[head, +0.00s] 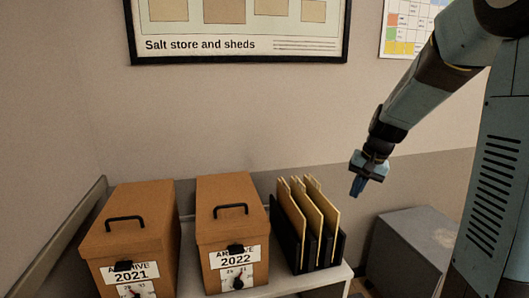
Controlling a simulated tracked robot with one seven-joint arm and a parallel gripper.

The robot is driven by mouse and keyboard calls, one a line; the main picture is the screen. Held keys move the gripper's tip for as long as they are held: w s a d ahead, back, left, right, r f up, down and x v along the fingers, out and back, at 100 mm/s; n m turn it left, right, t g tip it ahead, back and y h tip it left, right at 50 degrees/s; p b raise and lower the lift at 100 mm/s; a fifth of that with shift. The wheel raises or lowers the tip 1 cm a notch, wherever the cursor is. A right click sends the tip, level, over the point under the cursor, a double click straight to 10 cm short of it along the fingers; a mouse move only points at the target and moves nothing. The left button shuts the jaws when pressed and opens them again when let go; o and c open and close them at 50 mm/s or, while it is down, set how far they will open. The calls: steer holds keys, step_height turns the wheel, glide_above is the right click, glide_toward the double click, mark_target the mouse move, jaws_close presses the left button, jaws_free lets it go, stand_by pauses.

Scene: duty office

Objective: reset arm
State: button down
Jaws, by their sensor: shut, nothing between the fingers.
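My arm comes in from the upper right of the head view. My gripper (358,187) hangs at its end, pointing down. It is shut and empty. It is in the air, to the right of and above the black file rack (334,250), and touches nothing that I can see.
Two brown archive boxes stand on a white surface (318,281): one marked 2021 (133,232) and one marked 2022 (230,205). Tan folders (306,208) stand in the rack. A grey cabinet (408,250) is at lower right. A framed "Salt store and sheds" board (235,46) hangs behind.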

steer(key=s+a+r+n+t+h, duration=0.1)
steer(key=s+r, duration=0.4)
steer(key=s, duration=0.7)
steer(key=s+a+r+n+t+h, duration=0.1)
steer(key=s+r, duration=0.4)
steer(key=s, duration=0.7)
steer(key=shift+s+a+n+t+h, duration=0.25)
steer(key=shift+a+n+t, duration=0.2)
steer(key=shift+n+t, duration=0.45)
steer(key=c, duration=1.8)
jaws_free()
steer(key=shift+r, duration=0.1)
